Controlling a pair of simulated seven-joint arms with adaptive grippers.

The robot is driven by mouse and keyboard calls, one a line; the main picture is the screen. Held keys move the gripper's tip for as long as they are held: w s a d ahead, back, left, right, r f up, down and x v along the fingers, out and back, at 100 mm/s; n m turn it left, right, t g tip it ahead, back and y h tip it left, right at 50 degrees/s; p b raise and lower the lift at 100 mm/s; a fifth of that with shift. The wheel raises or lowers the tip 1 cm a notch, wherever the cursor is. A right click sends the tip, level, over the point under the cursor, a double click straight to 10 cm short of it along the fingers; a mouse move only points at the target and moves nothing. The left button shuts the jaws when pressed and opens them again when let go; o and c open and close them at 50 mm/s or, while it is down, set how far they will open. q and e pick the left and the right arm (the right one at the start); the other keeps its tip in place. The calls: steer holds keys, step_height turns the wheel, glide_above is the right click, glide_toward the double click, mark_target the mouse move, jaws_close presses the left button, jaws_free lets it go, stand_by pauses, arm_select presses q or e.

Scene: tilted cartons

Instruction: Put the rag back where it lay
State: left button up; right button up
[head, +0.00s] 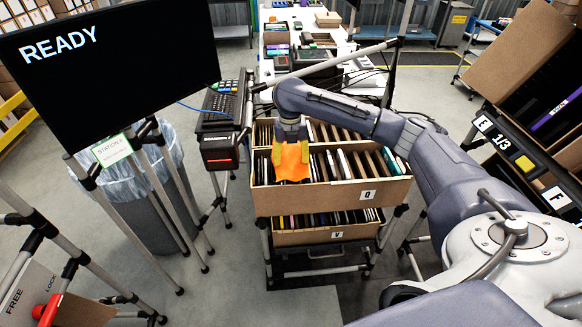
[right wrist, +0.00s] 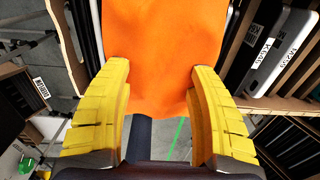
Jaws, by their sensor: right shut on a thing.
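An orange rag (head: 291,162) hangs over the left part of the upper carton (head: 335,194), marked Q, in the head view. My right gripper (head: 291,140) reaches down from above and is shut on the rag. In the right wrist view the rag (right wrist: 163,55) spreads flat between and beyond the two yellow fingers of the gripper (right wrist: 163,100). Its lower edge hangs toward the camera. My left gripper is not in view. I cannot tell whether the rag touches the carton's contents.
The upper carton has rows of slots holding thin devices. A lower carton (head: 330,235) sits below it on a tubular rack. A black monitor (head: 105,60) stands at left, with a lined bin (head: 135,190) below. Tilted cartons stand at right.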

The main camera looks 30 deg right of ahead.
mark_target(290, 158)
steer(key=shift+f, duration=1.9)
steer(key=o, duration=1.2)
steer(key=shift+f, duration=0.1)
step_height(290, 158, up, 12)
steer(key=shift+r, duration=0.15)
